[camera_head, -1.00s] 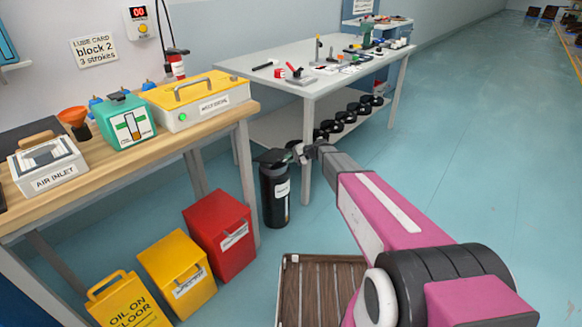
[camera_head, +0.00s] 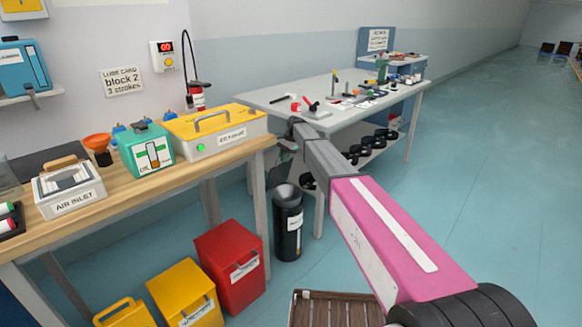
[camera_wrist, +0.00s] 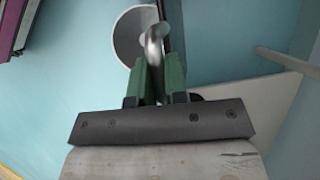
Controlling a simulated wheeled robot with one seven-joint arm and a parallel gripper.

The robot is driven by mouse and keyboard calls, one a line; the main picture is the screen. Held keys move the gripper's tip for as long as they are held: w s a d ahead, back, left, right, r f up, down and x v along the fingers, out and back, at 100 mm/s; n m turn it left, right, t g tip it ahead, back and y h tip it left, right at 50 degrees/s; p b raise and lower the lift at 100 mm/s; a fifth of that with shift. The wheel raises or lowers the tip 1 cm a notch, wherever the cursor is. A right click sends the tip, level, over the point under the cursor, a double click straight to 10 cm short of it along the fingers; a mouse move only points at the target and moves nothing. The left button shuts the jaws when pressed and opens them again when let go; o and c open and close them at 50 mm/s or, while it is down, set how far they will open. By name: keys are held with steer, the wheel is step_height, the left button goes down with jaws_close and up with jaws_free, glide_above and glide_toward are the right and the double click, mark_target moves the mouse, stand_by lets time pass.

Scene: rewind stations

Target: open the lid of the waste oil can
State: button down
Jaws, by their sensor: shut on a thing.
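The waste oil can (camera_head: 287,230) is a black cylinder with a white label, standing upright on the floor at the end of the wooden bench. Its top is uncovered and shows a grey funnel-like mouth, also seen in the wrist view (camera_wrist: 128,38). The dark lid (camera_head: 279,174) is tipped up at the can's back, partly hidden by my arm. In the wrist view the lid is probably the dark edge-on strip (camera_wrist: 174,22). My gripper (camera_wrist: 155,72) has its green fingers shut on a shiny metal handle (camera_wrist: 153,45) of the lid.
A red bin (camera_head: 229,263) and a yellow bin (camera_head: 187,292) stand left of the can. The wooden bench (camera_head: 120,178) is at left, the grey table (camera_head: 262,97) behind. A slatted pallet (camera_head: 335,310) lies in front. Open floor is at right.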

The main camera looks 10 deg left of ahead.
steer(key=w+a, duration=0.5)
steer(key=a, duration=0.1)
steer(key=shift+a+r, duration=0.15)
steer(key=shift+r, duration=0.2)
steer(key=c, duration=1.1)
jaws_free()
steer(key=shift+c, duration=0.2)
steer(key=v, duration=1)
steer(key=shift+d+r, duration=0.2)
steer(key=shift+r, duration=0.2)
